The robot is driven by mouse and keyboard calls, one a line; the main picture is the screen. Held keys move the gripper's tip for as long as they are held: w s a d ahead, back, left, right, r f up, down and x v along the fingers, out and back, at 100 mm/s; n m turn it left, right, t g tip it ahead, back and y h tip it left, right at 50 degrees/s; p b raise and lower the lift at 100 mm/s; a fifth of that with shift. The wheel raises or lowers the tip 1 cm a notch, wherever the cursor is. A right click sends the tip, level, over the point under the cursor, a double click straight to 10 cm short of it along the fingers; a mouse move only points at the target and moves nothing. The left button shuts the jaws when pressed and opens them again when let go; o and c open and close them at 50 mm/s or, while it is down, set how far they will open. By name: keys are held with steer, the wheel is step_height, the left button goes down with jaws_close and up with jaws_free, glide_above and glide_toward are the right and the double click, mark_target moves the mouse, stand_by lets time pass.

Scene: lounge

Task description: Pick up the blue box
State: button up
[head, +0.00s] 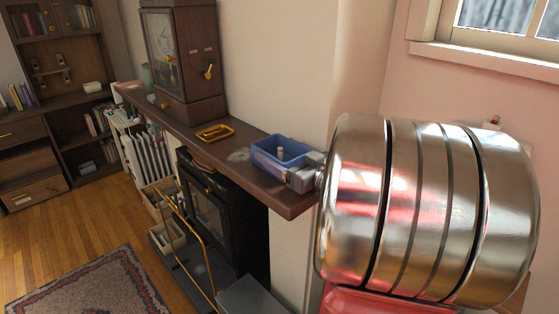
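The blue box (268,161) is an open-topped container standing on the dark wooden mantel shelf (290,198), near its right end. A small pale upright piece (280,154) shows inside it. My gripper (297,177) is a small grey shape at the box's right end, very close to or touching its wall. The fingertips are small and partly hidden, so I cannot tell whether they are apart or closed on the wall. The box appears to rest level on the shelf.
A yellow tray (215,132) and a grey round item (238,155) lie left of the box on the shelf. A tall wooden clock cabinet (184,60) stands further left. The wall is close behind. Below are a black fireplace (215,215) and brass rail (190,238).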

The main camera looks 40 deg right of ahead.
steer(key=c, duration=0.7)
steer(key=shift+o, duration=0.2)
steer(key=shift+r, duration=0.1)
step_height(320, 180, up, 10)
steer(key=shift+f, duration=0.1)
steer(key=shift+a, duration=0.1)
stand_by(0.7)
